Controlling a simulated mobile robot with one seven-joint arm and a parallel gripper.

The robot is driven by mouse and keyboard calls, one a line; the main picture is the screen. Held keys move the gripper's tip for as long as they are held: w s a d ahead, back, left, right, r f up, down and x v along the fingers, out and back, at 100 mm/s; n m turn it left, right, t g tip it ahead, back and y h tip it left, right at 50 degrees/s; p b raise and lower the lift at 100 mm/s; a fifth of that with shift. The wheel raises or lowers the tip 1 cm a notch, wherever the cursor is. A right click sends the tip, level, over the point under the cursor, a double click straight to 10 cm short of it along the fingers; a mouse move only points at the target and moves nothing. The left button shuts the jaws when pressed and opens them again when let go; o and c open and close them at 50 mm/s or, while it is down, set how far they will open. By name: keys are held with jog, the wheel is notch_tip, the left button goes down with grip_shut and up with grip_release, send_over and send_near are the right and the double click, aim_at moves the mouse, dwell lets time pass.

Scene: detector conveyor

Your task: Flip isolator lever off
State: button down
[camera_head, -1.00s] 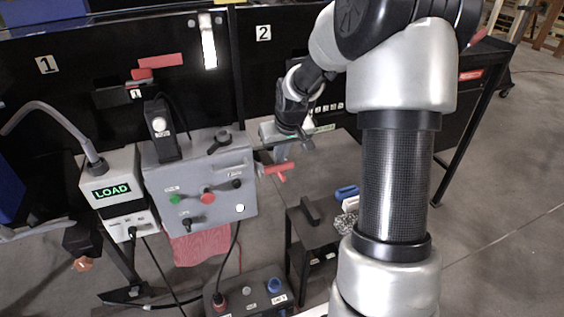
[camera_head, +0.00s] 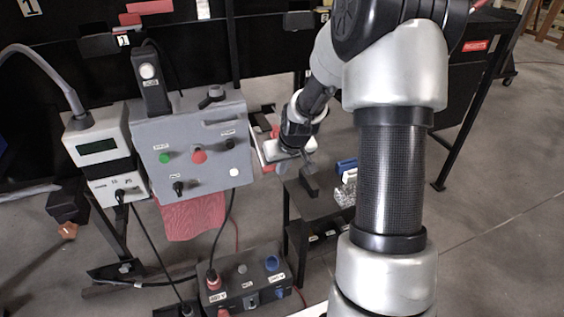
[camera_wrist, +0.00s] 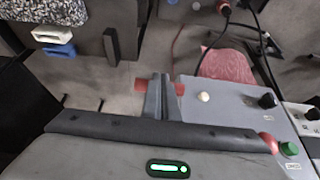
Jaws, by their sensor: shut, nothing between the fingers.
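The grey control box (camera_head: 200,128) has a green button, a red button and dark knobs on its front. The isolator lever (camera_head: 275,131), a red handle at the box's right side, is mostly hidden by my gripper in the head view. In the wrist view red parts of the lever (camera_wrist: 179,89) show on both sides of my fingers. My gripper (camera_wrist: 160,84) is shut and empty, with its fingers across the lever; I cannot tell whether they touch. In the head view the gripper is right of the box, its fingertips unclear.
The meter unit (camera_head: 98,146) left of the box has a dark screen. A red cloth (camera_head: 192,217) hangs below the box. A dark stand (camera_head: 322,208) with small items is close below my gripper. A connector box (camera_head: 245,280) with cables lies lower down.

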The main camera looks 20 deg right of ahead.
jog(key=b+x, duration=0.3)
jog(key=x, duration=0.3)
jog(key=shift+f, duration=0.5)
jog(key=shift+s, duration=0.1)
